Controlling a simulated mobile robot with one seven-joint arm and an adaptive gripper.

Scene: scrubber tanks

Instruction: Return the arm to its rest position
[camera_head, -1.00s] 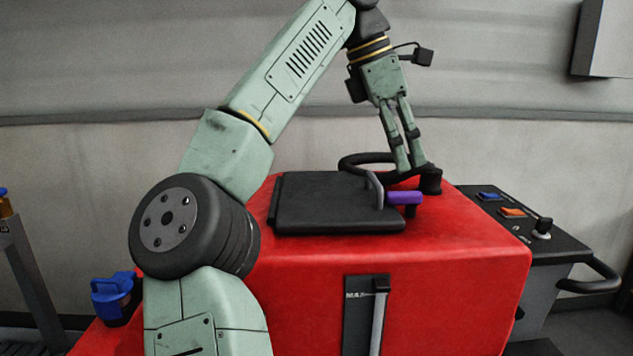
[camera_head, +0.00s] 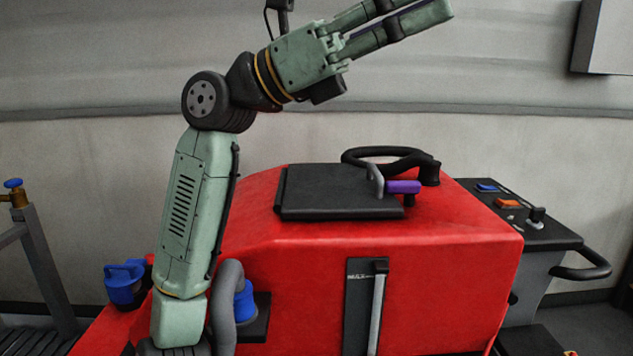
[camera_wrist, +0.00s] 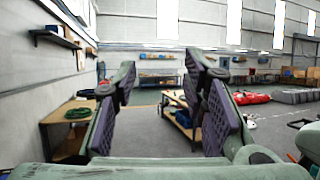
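My arm is folded upright at the left of the head view, in front of the red scrubber (camera_head: 450,280). My gripper (camera_head: 425,8) is raised high above the scrubber and points up and to the right. In the wrist view its two fingers (camera_wrist: 165,100) stand apart with dark pads facing each other. Nothing is between them except the distant room. The gripper touches nothing.
The scrubber carries a black lid (camera_head: 330,193), a purple-handled latch (camera_head: 402,187), a black hose (camera_head: 385,155) and a control panel (camera_head: 515,215). A blue cap (camera_head: 125,283) is at left. A grey wall box (camera_head: 605,40) hangs upper right. Workbenches (camera_wrist: 70,125) stand in the room.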

